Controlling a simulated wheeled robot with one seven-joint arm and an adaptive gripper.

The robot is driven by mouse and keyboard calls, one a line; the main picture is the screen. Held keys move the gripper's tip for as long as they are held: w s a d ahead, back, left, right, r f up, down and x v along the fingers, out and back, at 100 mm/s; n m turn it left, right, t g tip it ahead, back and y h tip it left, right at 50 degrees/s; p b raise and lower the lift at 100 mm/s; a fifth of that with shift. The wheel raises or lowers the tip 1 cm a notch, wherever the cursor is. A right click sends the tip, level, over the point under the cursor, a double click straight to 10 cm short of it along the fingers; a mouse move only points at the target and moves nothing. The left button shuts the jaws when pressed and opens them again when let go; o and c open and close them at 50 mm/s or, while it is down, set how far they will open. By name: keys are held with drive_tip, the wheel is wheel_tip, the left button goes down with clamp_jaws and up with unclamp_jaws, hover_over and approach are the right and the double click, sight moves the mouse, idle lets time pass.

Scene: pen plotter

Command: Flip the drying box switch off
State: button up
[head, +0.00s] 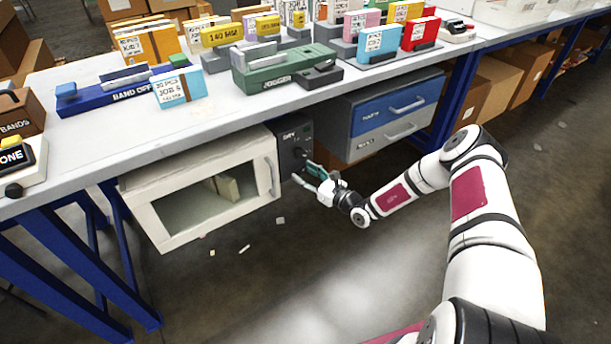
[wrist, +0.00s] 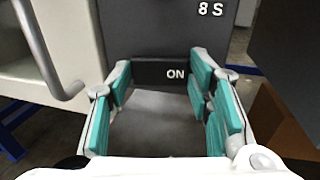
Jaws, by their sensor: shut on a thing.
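The drying box (head: 222,222) is a cream box with a windowed door, hung under the bench. A dark control panel (head: 287,134) is at its right side; in the wrist view the panel (wrist: 165,30) bears "8 S". My gripper (head: 305,173) is at the panel's lower part, right of the door handle. In the wrist view its teal-padded fingers (wrist: 160,78) stand at either end of the switch, shut on it. The switch is hidden behind my gripper in the head view.
The door handle (wrist: 50,55) of the drying box is close on the left. A blue and grey drawer unit (head: 385,118) hangs to the right under the bench (head: 90,150). The floor in front is mostly clear, with a few scraps.

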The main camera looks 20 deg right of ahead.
drive_tip(key=o, duration=1.1)
drive_tip(key=shift+o, duration=0.2)
drive_tip(key=shift+s, duration=0.1)
drive_tip(key=v, duration=1.2)
